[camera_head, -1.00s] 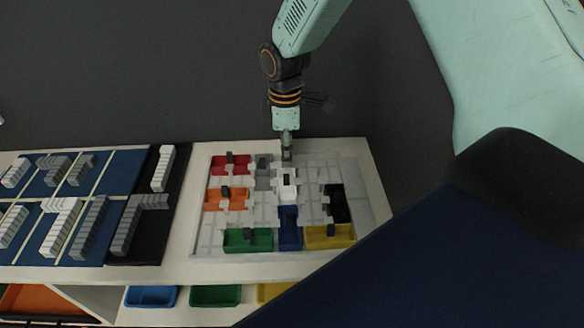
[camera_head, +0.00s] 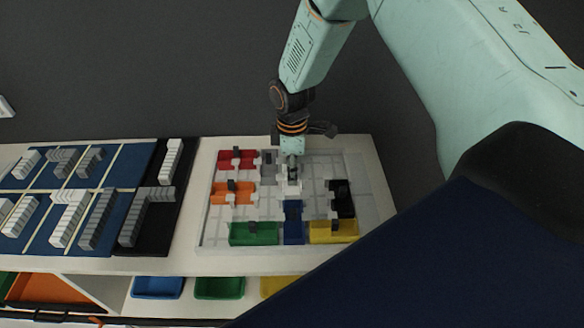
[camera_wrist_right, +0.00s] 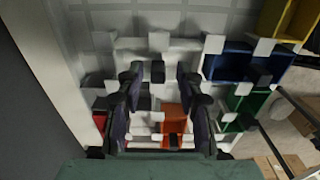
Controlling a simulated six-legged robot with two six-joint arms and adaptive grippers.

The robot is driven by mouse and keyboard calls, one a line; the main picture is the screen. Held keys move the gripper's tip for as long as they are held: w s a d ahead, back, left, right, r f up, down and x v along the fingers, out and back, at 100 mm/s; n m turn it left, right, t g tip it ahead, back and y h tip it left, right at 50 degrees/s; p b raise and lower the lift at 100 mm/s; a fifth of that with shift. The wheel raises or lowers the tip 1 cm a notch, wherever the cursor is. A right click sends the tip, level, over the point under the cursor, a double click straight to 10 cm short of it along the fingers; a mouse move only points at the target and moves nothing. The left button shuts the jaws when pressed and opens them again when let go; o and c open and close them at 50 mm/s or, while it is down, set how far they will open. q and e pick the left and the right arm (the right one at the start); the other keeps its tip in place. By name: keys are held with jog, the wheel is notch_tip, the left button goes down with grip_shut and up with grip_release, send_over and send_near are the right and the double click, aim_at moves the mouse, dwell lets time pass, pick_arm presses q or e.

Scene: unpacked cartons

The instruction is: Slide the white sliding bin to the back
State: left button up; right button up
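The white sliding bin (camera_head: 291,188) is in the middle column of the grid tray (camera_head: 205,232) in the head view, partly hidden by my right gripper (camera_head: 292,176). The right gripper points down over its back part. In the right wrist view the fingers of my right gripper (camera_wrist_right: 158,74) are apart, one on each side of a small dark handle (camera_wrist_right: 157,71). The pale bin (camera_wrist_right: 157,45) shows just beyond that handle. I cannot tell whether either finger touches the handle. My left gripper is not in view.
Red (camera_head: 238,160), orange (camera_head: 233,193), green (camera_head: 253,233), blue (camera_head: 293,222), yellow (camera_head: 333,231) and black (camera_head: 341,199) bins surround it. A grey bin (camera_head: 269,163) is at its back left. The tray's back right is free. A blue board (camera_head: 75,210) lies left.

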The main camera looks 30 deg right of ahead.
jog(key=c, duration=0.3)
jog(key=shift+w, duration=0.15)
jog(key=c, duration=0.3)
grip_shut()
